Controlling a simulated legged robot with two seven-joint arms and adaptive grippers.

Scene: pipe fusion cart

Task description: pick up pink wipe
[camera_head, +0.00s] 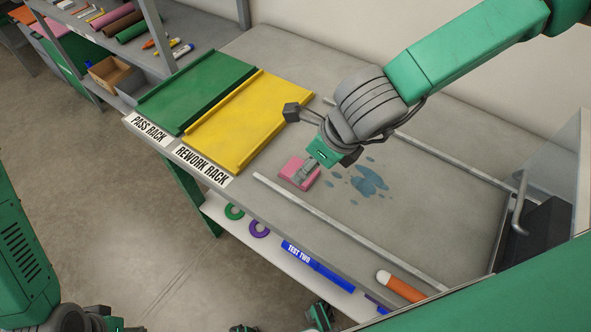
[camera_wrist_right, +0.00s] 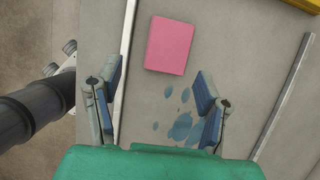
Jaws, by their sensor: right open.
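The pink wipe (camera_head: 291,166) is a flat pink square on the grey bench top. In the right wrist view the wipe (camera_wrist_right: 170,45) lies flat and whole, ahead of the fingers. My right gripper (camera_head: 306,171) reaches down from the upper right, its fingers covering part of the wipe in the head view. In the right wrist view my right gripper (camera_wrist_right: 160,80) has its fingers wide apart with nothing between them.
Blue spill spots (camera_head: 369,180) lie beside the wipe. Metal rails (camera_head: 330,220) run along the bench. The yellow rework rack (camera_head: 247,122) and green pass rack (camera_head: 192,92) are to the left.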

